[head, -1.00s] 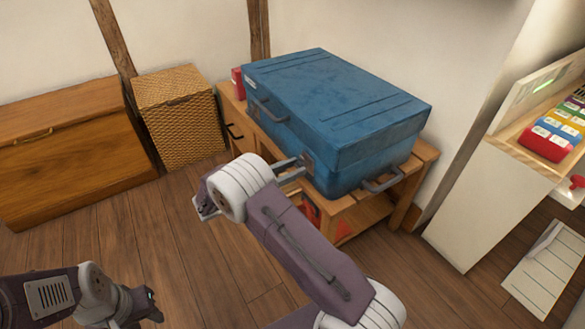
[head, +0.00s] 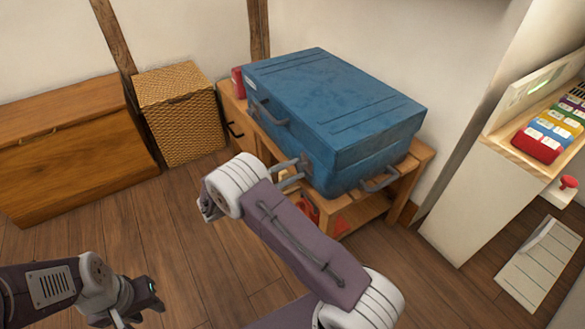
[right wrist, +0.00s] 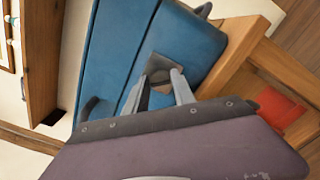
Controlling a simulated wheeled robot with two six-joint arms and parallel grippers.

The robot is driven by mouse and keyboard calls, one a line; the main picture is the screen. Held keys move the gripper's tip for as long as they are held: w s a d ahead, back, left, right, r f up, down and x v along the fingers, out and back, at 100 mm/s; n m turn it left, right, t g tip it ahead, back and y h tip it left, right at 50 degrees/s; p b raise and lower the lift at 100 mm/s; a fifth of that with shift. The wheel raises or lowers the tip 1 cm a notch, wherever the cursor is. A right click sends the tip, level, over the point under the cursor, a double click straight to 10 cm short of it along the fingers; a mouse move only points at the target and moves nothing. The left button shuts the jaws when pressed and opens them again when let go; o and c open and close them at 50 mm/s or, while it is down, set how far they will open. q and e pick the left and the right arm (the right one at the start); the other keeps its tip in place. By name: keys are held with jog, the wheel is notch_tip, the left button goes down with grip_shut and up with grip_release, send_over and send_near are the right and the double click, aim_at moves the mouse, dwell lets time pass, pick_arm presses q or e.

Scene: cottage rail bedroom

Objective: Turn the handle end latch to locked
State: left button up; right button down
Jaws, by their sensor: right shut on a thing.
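The big blue case (head: 335,105) lies closed on a low wooden bench. Its front side has a grey handle (head: 270,112), and another grey handle (head: 380,182) is on its right end. My right gripper (head: 302,162) is at the front side near the right corner, with its fingers on a small dark latch (right wrist: 158,68). In the right wrist view my right gripper (right wrist: 164,85) is shut on this latch, and the fingers hide part of it. Whether the latch is locked cannot be told. My left gripper (head: 148,303) is low at the left, away from the case, its jaw opening unclear.
The wooden bench (head: 415,165) has a red thing (head: 308,208) below its top. A wicker basket (head: 180,115) and a wooden chest (head: 70,150) stand left. A white cabinet (head: 465,200) with coloured blocks (head: 545,135) stands right. The floor in front is clear.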

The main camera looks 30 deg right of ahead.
jog(key=m, duration=0.3)
jog(key=shift+s+f+m, duration=0.1)
jog(key=shift+m, duration=0.3)
jog(key=shift+f+m, duration=0.1)
jog(key=shift+m, duration=1.8)
jog(key=c, duration=1.1)
grip_release()
